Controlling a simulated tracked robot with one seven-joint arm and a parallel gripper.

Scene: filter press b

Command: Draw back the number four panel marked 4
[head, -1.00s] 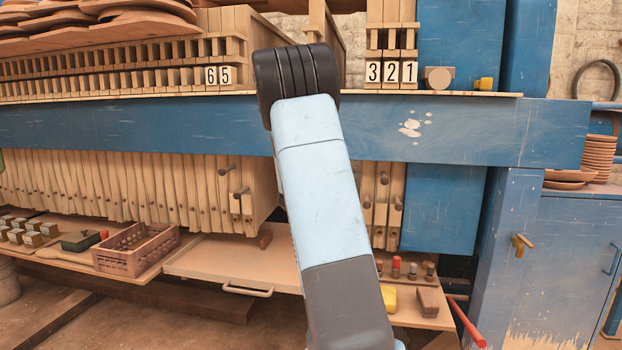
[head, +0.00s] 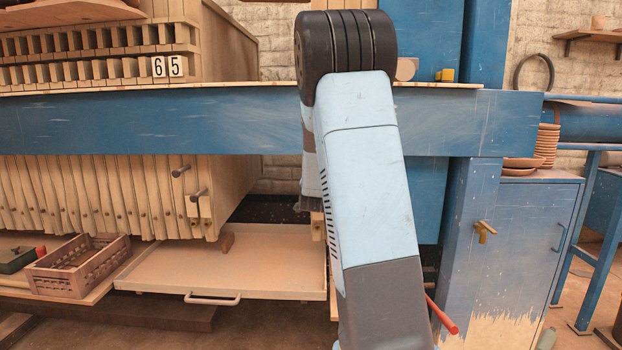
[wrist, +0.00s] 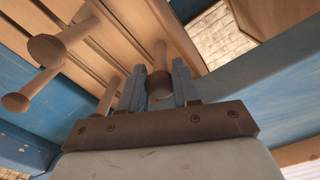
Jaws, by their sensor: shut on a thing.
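In the wrist view my gripper (wrist: 159,84) has its two blue fingers shut on a round wooden peg handle (wrist: 160,85). The handle sticks out of a pale wooden panel (wrist: 165,32) beside an open gap. No number shows on this panel, so I cannot read a 4. Other panels with pegs (wrist: 47,49) stand close on its left in the wrist view. In the head view my arm hides the gripper, the held handle and the panel numbers there. Only the 6 and 5 plates (head: 167,67) on the left stack can be read.
The left panel stack (head: 235,180) ends at a gap with a brick wall behind. A blue beam (head: 150,122) crosses the press. Below are a tray with a handle (head: 230,262) and a crate (head: 80,265). A red bar (head: 441,314) juts out at lower right.

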